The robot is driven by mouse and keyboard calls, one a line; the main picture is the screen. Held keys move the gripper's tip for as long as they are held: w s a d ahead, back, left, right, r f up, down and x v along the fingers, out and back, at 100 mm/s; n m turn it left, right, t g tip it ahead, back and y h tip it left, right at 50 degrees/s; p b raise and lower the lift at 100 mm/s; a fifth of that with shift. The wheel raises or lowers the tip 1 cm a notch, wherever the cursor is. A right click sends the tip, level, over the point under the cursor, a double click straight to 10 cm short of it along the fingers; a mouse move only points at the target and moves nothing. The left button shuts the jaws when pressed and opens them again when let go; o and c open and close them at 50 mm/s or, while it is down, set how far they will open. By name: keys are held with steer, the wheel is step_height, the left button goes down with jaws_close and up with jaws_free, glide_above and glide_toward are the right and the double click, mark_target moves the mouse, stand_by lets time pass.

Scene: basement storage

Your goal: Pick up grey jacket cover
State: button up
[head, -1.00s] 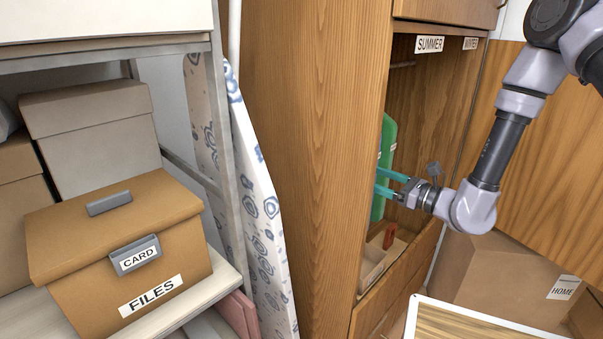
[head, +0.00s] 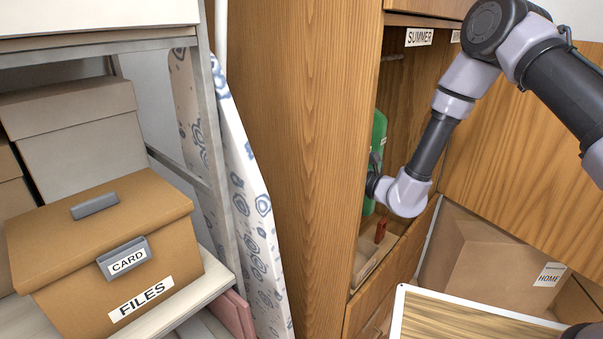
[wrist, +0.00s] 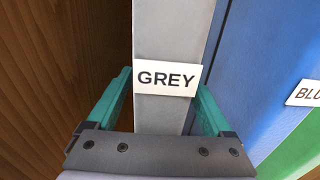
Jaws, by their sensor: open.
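The grey jacket cover (wrist: 172,40) hangs upright in the wrist view, with a white label reading GREY on it. My gripper (wrist: 165,95) is open, with one teal finger to the left of the cover's edge and the other to its right, near the label. I cannot tell whether either finger touches it. In the head view my arm reaches into the wardrobe, and the gripper's fingers and the grey cover are hidden there behind the wardrobe side and my wrist.
A blue cover (wrist: 262,70) hangs close on the right, with a green cover (wrist: 300,150) beyond it, which also shows in the head view (head: 378,140). Wooden wardrobe wall (wrist: 55,70) lies left. A red object (head: 380,231) stands in the wardrobe's bottom tray (head: 372,262).

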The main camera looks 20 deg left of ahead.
steer(key=shift+w+a, duration=0.1)
steer(key=shift+a, duration=0.05)
jaws_close()
steer(key=shift+r, duration=0.1)
stand_by(1.3)
